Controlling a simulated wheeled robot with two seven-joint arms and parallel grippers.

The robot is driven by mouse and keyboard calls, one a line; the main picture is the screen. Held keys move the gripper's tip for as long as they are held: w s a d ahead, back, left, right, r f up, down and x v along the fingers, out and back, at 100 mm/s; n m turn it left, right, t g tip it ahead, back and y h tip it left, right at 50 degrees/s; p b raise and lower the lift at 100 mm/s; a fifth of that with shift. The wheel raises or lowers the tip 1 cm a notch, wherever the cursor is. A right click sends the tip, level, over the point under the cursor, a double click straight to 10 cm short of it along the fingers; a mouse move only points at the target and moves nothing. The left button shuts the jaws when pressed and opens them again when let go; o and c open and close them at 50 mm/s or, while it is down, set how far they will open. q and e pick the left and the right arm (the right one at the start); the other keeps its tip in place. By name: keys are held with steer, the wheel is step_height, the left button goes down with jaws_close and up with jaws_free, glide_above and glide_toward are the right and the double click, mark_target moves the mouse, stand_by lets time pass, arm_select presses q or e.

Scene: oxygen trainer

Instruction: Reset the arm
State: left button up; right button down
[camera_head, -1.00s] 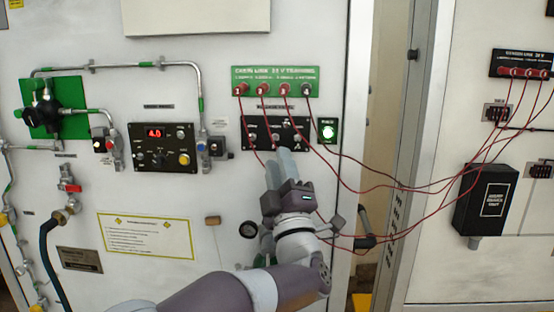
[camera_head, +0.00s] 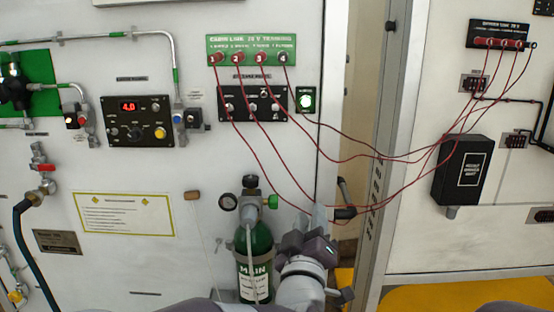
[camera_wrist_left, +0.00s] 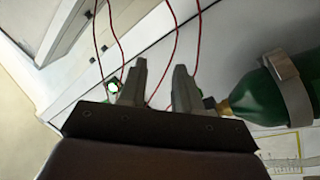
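My left gripper (camera_head: 318,215) is low in the head view, in front of the panel, just right of the green oxygen cylinder (camera_head: 254,262). In the left wrist view its two fingers (camera_wrist_left: 158,85) stand apart with nothing between them, so it is open and empty. The black switch panel (camera_head: 252,104) is above it, clear of the gripper. The green light (camera_head: 306,99) beside that panel is lit, and it also shows in the left wrist view (camera_wrist_left: 112,87). My right gripper is not in view.
Red cables (camera_head: 350,157) hang from the green terminal strip (camera_head: 252,49) across to the right-hand terminal block (camera_head: 500,34), passing near my left gripper. A black door handle (camera_head: 344,212) is close to its right. A black box (camera_head: 462,170) is mounted on the right wall.

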arm_select(q)
steer(key=s+a+f+m+g, duration=0.2)
steer(key=s+f+m+g, duration=0.15)
steer(key=f, duration=0.35)
steer(key=s+a+f+m+g, duration=0.2)
steer(key=f+g, duration=0.3)
steer(key=f, duration=0.2)
steer(key=s+a+f+m+g, duration=0.2)
steer(key=s+f+m+g, duration=0.15)
steer(key=f, duration=0.35)
steer(key=s+a+f+g+y, duration=0.2)
steer(key=s+a+f+g, duration=0.4)
steer(key=s+a, duration=0.45)
steer(key=s+a+n+y, duration=0.1)
steer(key=s+a+n, duration=0.1)
steer(key=a, duration=0.5)
step_height(320, 180, up, 19)
steer(key=p, duration=1.9)
steer(key=shift+w+r+g, duration=0.15)
steer(key=shift+w+g, duration=0.15)
